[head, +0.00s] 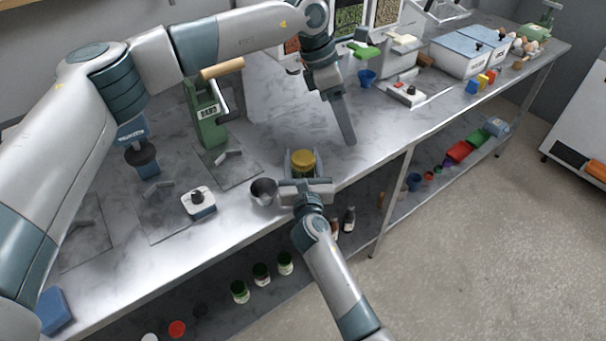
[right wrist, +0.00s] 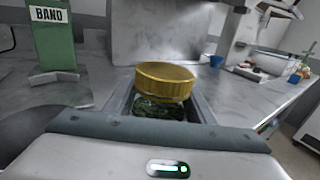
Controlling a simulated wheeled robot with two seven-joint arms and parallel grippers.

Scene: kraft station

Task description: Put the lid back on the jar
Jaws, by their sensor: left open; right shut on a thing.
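A glass jar with dark green contents (right wrist: 158,109) stands upright at the counter's front edge, between the fingers of my right gripper (head: 302,166). The right gripper is shut on the jar. A gold lid (head: 303,157) lies over the jar's mouth; it also shows in the right wrist view (right wrist: 165,80). I cannot tell whether it is fully seated. My left gripper (head: 348,138) is open and empty, pointing down over the counter to the right of the jar, apart from the lid. The lower part of the jar is hidden by my right gripper.
A grey metal cup (head: 264,191) stands just left of my right gripper. A white box with a black knob (head: 198,202) and a green press (head: 208,125) are further left. Blue cup (head: 367,78) stands further back.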

